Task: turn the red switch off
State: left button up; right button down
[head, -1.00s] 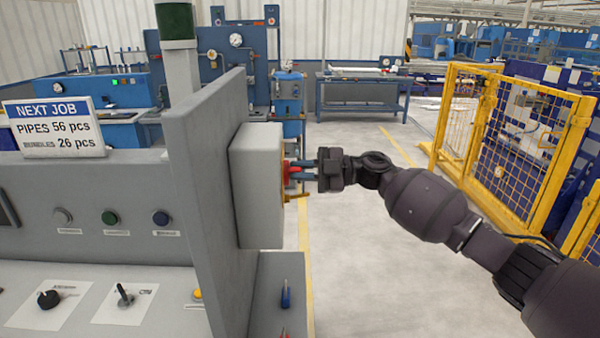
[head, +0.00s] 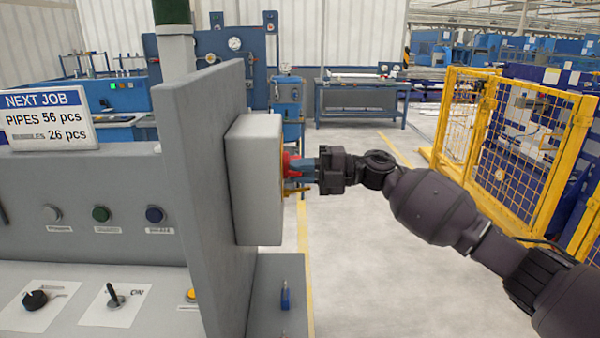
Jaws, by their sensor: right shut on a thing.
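The red switch (head: 289,164) sits on the right face of a grey box (head: 254,180), which is fixed to a grey upright panel. I see the switch edge-on, with a yellow part around and below it, so its exact position is hard to read. My right gripper (head: 300,169) reaches in from the right and is shut on the red switch; its fingers cover part of it. My left gripper is not in view.
A grey console with a black knob (head: 35,300), a toggle (head: 114,297) and several buttons stands at the left. The grey upright panel (head: 205,170) separates it from the box. A yellow fence (head: 500,150) stands at the right. The floor between is clear.

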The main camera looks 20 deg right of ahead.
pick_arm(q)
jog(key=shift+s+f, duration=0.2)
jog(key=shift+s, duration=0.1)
pick_arm(e)
jog(key=shift+f, duration=0.1)
jog(key=c, duration=1.1)
grip_release()
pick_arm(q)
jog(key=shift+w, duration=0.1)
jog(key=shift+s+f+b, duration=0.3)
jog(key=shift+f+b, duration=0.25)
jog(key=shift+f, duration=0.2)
pick_arm(e)
jog(key=v, duration=1.1)
jog(key=shift+a, duration=0.1)
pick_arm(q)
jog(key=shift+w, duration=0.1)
